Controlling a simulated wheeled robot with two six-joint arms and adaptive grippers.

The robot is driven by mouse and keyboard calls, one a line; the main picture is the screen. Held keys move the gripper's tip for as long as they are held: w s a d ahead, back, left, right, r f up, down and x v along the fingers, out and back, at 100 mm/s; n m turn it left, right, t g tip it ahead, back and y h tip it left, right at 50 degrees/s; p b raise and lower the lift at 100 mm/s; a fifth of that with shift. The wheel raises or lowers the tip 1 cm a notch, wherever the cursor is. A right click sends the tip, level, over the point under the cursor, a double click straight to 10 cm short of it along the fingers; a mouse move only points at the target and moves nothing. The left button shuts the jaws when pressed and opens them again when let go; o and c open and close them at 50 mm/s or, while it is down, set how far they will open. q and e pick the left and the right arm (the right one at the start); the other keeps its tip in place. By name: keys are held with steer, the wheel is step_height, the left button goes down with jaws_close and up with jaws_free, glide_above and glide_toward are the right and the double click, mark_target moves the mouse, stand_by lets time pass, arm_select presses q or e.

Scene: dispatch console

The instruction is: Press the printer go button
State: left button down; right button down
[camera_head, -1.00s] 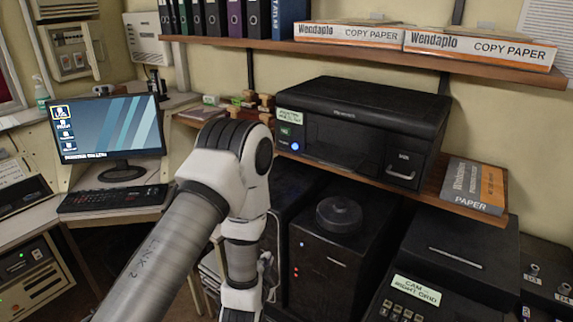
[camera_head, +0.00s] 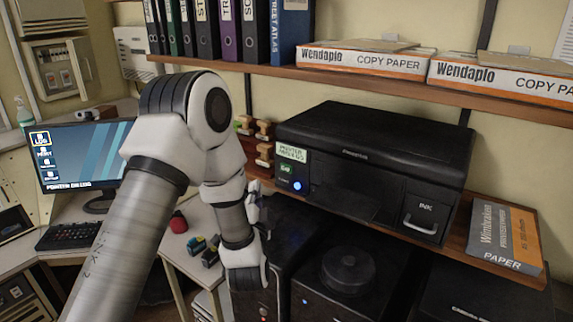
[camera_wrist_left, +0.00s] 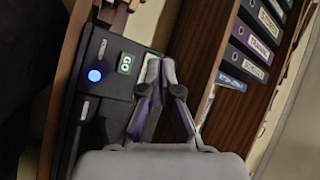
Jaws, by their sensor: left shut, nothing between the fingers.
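The black printer (camera_head: 375,135) stands on the wooden shelf. On its left front are a green GO label (camera_head: 285,169) and a round, blue-lit button (camera_head: 297,185). In the left wrist view the blue-lit button (camera_wrist_left: 94,75) and green GO label (camera_wrist_left: 125,63) appear left of the fingers. My left gripper (camera_head: 253,196) shows small in the head view, left of and slightly below the button, apart from it. Its fingers (camera_wrist_left: 164,75) are shut and empty in the left wrist view. My right gripper is in neither view.
Wooden stamps (camera_head: 264,153) stand left of the printer. A paper pack (camera_head: 505,235) lies to its right. The upper shelf (camera_head: 380,88) with binders and copy paper hangs above. Black machines (camera_head: 350,270) stand below. A monitor (camera_head: 80,155) is at left.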

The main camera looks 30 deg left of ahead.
mark_target(286, 168)
arm_select(q)
steer(key=w, duration=0.9)
steer(key=shift+d+f, duration=0.15)
steer(key=shift+f, duration=0.1)
steer(key=shift+w, duration=0.15)
stand_by(1.0)
steer(key=shift+w, duration=0.35)
